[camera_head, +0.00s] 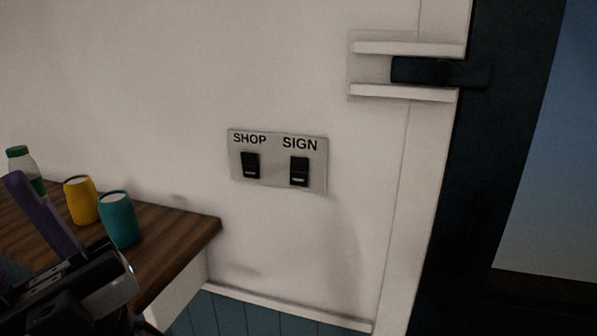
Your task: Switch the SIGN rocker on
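The SIGN rocker (299,171) is a black switch on the right half of a grey wall plate (275,162), under the printed word SIGN. A pale mark shows near its lower end. The SHOP rocker (250,165) sits to its left and looks much the same, also with a pale mark low down. Part of my gripper (100,278) shows dark at the lower left, well apart from the plate. Its fingertips are not clear, so I cannot tell whether it is open or shut. Nothing covers the rockers.
A wooden counter (180,238) at the left carries a yellow cup (81,200), a teal cup (119,220) and a green-capped bottle (22,163). A purple bar (42,213) rises beside my gripper. A latch (425,71) and dark door frame (475,190) stand right.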

